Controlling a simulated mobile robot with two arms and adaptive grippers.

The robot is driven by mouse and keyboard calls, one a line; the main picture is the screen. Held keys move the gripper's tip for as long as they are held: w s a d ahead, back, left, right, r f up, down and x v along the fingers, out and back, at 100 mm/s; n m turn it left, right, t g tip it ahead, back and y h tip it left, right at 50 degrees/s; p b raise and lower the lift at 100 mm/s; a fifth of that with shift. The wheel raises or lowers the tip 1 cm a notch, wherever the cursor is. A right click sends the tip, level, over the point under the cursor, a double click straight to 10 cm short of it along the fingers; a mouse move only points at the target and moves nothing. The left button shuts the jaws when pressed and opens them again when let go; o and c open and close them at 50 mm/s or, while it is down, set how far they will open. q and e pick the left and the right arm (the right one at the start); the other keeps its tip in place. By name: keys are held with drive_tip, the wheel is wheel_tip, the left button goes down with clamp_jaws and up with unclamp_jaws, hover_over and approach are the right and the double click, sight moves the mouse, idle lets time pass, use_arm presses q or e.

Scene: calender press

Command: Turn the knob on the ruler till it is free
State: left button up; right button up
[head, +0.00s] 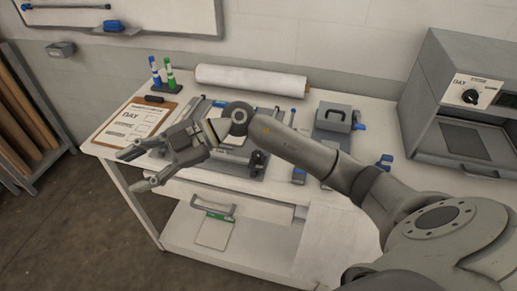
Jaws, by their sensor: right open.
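My right gripper (131,170) is open and empty, with its fingers spread past the left front edge of the table. A grey metal device (228,167) lies on the table behind and under my right arm, which hides much of it. A small dark knob-like part (258,160) shows at its right end, apart from my fingers. I cannot tell for sure whether it is the ruler's knob, and the ruler itself is not clearly made out. My left gripper is not in view.
The white table (109,152) holds a clipboard (130,126), green and blue markers (170,77), a white roll (250,79) and a grey handled block (333,120). A grey machine with a dial (470,97) stands at right. Open floor lies left of the table.

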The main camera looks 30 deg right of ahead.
drive_tip(key=w+d+f+g+h, duration=0.1)
drive_tip(key=d+f+h, duration=0.3)
drive_tip(key=d+h, duration=0.15)
drive_tip(key=m+g+h, duration=0.2)
drive_tip(key=m+h, duration=0.6)
drive_tip(key=h, duration=0.2)
hover_over(258, 153)
wheel_tip(258, 153, down, 9)
drive_tip(key=p, duration=0.3)
drive_tip(key=shift+s+d+r, duration=0.1)
drive_tip(key=shift+f, duration=0.55)
drive_tip(key=c, duration=1)
